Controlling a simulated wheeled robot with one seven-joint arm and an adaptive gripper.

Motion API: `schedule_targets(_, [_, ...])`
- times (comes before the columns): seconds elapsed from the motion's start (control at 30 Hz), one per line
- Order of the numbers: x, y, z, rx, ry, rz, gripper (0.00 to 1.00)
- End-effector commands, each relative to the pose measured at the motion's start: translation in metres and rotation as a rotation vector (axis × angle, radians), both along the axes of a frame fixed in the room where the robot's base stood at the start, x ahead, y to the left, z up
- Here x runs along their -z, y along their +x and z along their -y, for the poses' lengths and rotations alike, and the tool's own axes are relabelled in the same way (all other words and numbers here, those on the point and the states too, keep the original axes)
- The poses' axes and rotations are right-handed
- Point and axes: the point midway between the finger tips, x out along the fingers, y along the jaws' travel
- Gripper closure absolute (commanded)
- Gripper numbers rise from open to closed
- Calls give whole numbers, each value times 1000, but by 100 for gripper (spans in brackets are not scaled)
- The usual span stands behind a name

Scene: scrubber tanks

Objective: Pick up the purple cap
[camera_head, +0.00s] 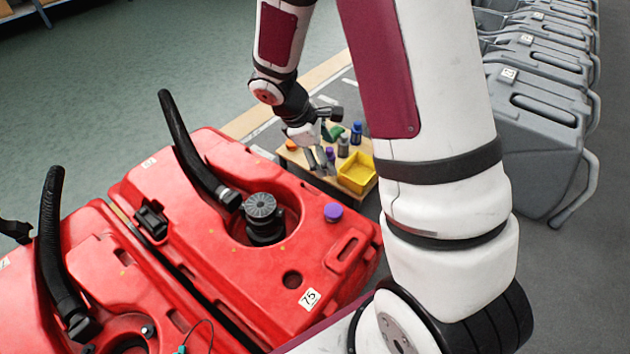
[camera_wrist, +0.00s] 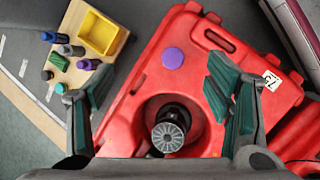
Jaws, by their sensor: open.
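The purple cap (camera_head: 333,212) sits on the top of the red tank (camera_head: 345,290), near its right edge and close to the round recess. In the wrist view the cap (camera_wrist: 173,58) shows as a flat purple disc above the middle, on the red surface. My gripper (camera_wrist: 155,90) is open and empty, its green-padded fingers wide apart. In the head view my gripper (camera_head: 320,145) hangs beyond the tank, in front of the small wooden tray, apart from the cap. Nothing hides the cap in either view.
A grey ribbed cap (camera_head: 261,207) stands in the tank's recess, with a black hose (camera_head: 190,150) beside it. A wooden tray (camera_head: 325,181) holds several small bottles and a yellow bin (camera_head: 357,172). Grey tanks (camera_head: 540,130) line the right. Open floor lies at upper left.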

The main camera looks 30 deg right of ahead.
Motion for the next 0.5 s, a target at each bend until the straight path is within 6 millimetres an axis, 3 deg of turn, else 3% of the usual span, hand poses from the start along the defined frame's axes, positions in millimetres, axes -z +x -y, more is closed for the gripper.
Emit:
schedule_targets(0.1, [46, 12, 0, -127, 20, -73, 28])
schedule_targets(0.3, [112, 17, -6, -300, 68, -157, 28])
schedule_targets(0.5, [145, 14, -10, -381, 99, -196, 28])
